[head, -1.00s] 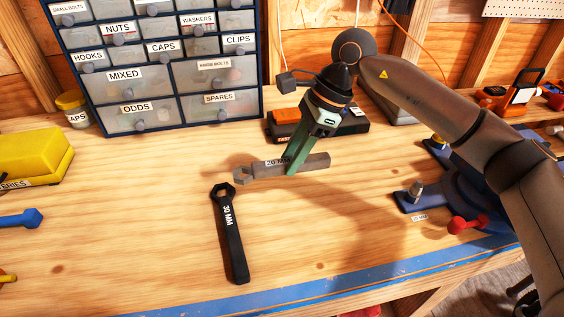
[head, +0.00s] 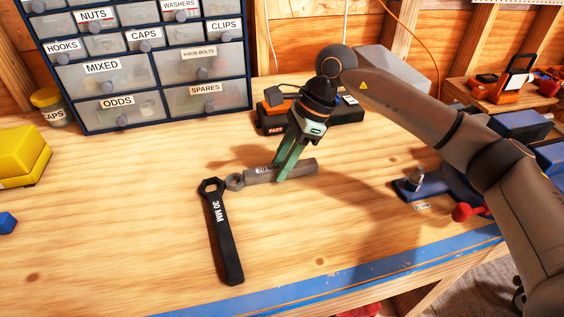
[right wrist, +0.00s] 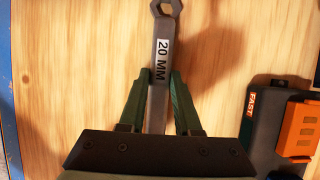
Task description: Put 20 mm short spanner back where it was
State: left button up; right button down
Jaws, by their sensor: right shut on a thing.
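The grey 20 mm short spanner (head: 298,171) lies roughly level across the middle of the bench in the head view, its ring end to the left. My right gripper (head: 281,174) is shut on its handle. In the right wrist view the spanner (right wrist: 160,75) runs between the green fingers (right wrist: 158,90), with its "20 MM" label and ring end beyond them. Whether it touches the wood or hangs just above it, I cannot tell. A black 30 mm spanner (head: 221,230) lies just left, close to the ring end. My left gripper is not in view.
A drawer cabinet (head: 150,115) stands at the back left. A black and orange charger (head: 345,116) sits behind my right gripper. A blue vise-like tool (head: 408,188) with a red knob is at right. The bench front edge is blue (head: 330,278).

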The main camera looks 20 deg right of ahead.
jog(key=c, duration=0.6)
grip_release()
jog(key=v, duration=1.2)
jog(key=shift+r, duration=0.15)
